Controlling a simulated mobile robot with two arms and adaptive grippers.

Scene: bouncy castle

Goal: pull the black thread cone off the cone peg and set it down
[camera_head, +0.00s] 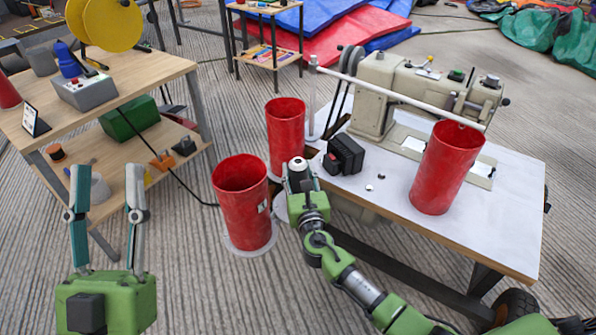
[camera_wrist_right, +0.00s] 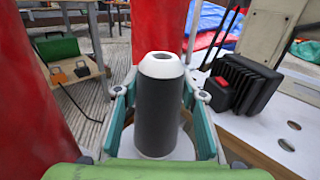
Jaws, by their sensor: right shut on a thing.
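The black thread cone (camera_wrist_right: 156,118), dark with a white tapered top and a hole in it, stands upright between my right gripper's fingers in the right wrist view. In the head view its white top (camera_head: 297,164) shows at the table's left edge. My right gripper (camera_head: 300,178) is shut on the cone, with a finger on each side. No cone peg can be made out; the cone and fingers hide what is inside and beneath. A pale surface shows below the cone. My left gripper (camera_head: 107,178) is open and empty at the left, fingers pointing up.
Red cylinders stand close by: one on the floor (camera_head: 242,205), one behind (camera_head: 286,135), one on the white sewing table (camera_head: 520,205). A black box (camera_head: 347,152) sits just right of the cone. The sewing machine (camera_head: 385,95) is behind. A wooden shelf unit (camera_head: 150,75) is left.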

